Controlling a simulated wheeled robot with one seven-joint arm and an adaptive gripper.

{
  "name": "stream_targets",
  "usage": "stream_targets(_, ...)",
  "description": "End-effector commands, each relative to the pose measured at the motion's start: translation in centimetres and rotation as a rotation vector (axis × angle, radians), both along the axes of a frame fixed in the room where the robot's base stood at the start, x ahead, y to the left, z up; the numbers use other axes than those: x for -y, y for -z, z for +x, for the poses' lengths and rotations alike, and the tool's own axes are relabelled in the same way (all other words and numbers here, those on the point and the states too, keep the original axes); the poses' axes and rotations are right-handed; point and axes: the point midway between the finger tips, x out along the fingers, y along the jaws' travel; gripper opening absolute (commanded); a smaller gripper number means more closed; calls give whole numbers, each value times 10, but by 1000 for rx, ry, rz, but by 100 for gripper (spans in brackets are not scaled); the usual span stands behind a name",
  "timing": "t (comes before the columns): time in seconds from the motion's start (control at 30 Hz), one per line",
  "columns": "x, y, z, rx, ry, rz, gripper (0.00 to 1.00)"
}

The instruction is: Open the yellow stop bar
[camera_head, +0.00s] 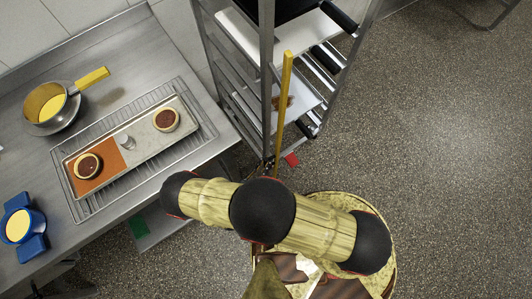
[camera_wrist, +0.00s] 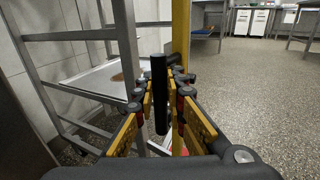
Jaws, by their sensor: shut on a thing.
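The yellow stop bar (camera_head: 284,105) stands upright along the front side of the metal rack (camera_head: 266,70). In the wrist view the yellow bar (camera_wrist: 181,40) rises just behind my fingertips. The rod may be a part of the bar; I cannot tell. In the head view my arm hides most of the gripper and the bar's lower end.
A steel table (camera_head: 120,50) stands left of the rack, with a tray (camera_head: 133,143) of tarts, a yellow-handled pan (camera_head: 47,103) and a blue-handled pot (camera_head: 20,226). White trays (camera_head: 287,34) sit in the rack. The speckled floor (camera_head: 440,150) at the right is clear.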

Motion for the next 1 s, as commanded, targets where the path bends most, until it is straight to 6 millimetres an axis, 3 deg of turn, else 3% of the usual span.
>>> stream_targets(0.6, -1, 1, 0, -2, 40, 3, 0)
stream_targets(0.63, -1, 1, 0, -2, 40, 3, 13)
stream_targets(0.9, -1, 0, 1, -1, 40, 2, 29)
stream_targets(1.0, -1, 0, 1, 0, 40, 1, 29)
